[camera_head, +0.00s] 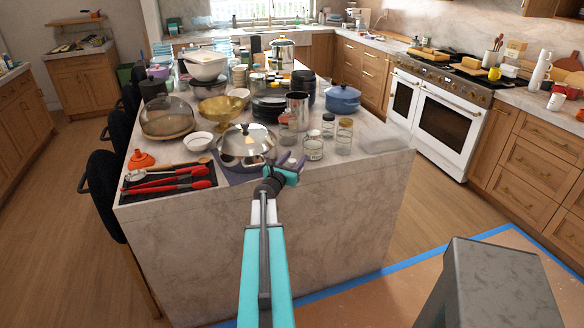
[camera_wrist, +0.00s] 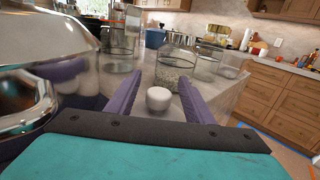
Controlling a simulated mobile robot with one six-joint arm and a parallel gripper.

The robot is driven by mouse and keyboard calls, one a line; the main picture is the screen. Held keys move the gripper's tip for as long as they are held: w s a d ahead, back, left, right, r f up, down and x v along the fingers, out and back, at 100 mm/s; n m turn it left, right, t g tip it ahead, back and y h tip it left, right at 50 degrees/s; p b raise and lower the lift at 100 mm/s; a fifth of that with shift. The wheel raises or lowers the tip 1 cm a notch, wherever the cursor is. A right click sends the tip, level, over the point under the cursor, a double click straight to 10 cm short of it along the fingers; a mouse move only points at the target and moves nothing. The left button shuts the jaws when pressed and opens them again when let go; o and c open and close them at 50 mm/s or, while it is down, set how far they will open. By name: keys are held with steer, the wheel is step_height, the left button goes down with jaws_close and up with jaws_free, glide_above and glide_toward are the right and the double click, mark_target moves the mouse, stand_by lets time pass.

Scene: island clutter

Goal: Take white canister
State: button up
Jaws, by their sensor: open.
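A small white rounded canister (camera_wrist: 158,98) stands on the marble island top (camera_wrist: 145,112), seen in the wrist view between my two purple fingers. My gripper (camera_wrist: 159,77) is open, with one finger on each side of it. The fingers appear apart from it, though contact is hard to judge. In the head view my gripper (camera_head: 287,163) is over the near edge of the island, and I cannot make out the canister there; my gripper may hide it.
A shiny domed pot (camera_head: 246,148) stands close left of my gripper, and fills the wrist view's left side. Several glass jars (camera_head: 313,148) stand just beyond; one jar (camera_wrist: 175,68) is right behind the canister. A utensil tray (camera_head: 150,190) lies left.

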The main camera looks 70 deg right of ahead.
steer(key=shift+s+d, duration=0.1)
steer(key=shift+d, duration=0.85)
jaws_close()
steer(key=shift+r, duration=0.1)
